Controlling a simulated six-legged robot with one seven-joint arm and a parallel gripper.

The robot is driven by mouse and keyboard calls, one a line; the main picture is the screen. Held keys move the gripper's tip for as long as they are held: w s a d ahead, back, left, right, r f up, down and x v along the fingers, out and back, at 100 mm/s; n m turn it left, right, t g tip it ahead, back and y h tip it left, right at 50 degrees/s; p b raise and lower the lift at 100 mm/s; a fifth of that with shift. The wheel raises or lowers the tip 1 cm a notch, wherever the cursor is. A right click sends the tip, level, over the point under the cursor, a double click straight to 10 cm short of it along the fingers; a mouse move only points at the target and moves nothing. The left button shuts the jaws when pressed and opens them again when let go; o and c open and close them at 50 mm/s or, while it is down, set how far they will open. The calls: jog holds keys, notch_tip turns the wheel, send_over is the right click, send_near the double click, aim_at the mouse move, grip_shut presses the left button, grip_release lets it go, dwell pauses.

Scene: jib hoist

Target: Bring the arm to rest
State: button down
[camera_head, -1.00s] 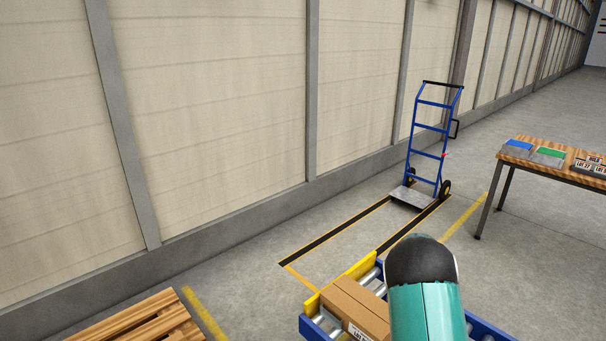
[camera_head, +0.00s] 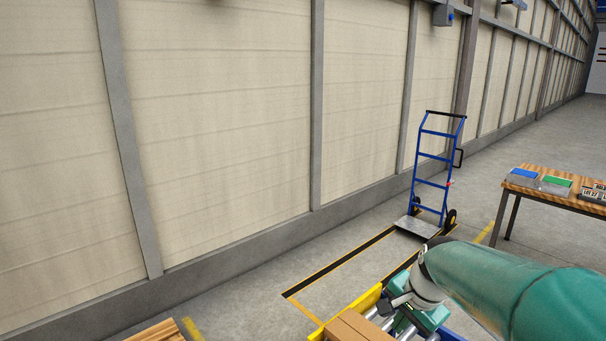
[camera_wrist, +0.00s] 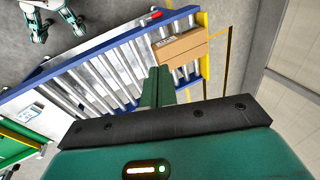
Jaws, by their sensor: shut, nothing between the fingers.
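My teal arm reaches in from the lower right in the head view. My gripper (camera_wrist: 158,88) shows in the wrist view with its two green fingers together and nothing between them. It is above a roller conveyor (camera_wrist: 90,84) with blue side rails. A cardboard box (camera_wrist: 181,47) lies at the conveyor's end by a yellow end stop, beyond the fingertips and apart from them as far as I can tell. The box (camera_head: 357,327) also shows at the bottom edge of the head view. My arm hides part of the conveyor there.
A blue hand truck (camera_head: 436,176) stands in a marked floor bay near the wall. A pallet (camera_head: 158,333) is at the lower left. A green frame (camera_wrist: 20,140) is left in the wrist view.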

jog(key=s+a+r+n+t, duration=0.1)
jog(key=s+a+r+n, duration=0.1)
jog(key=s+n, duration=0.3)
jog(key=s+a+r+n+t+h, duration=0.1)
jog(key=s+n, duration=0.4)
jog(key=s, duration=0.7)
jog(key=shift+s+a+r+n, duration=0.3)
jog(key=shift+s+a+r, duration=0.15)
jog(key=shift+r, duration=0.45)
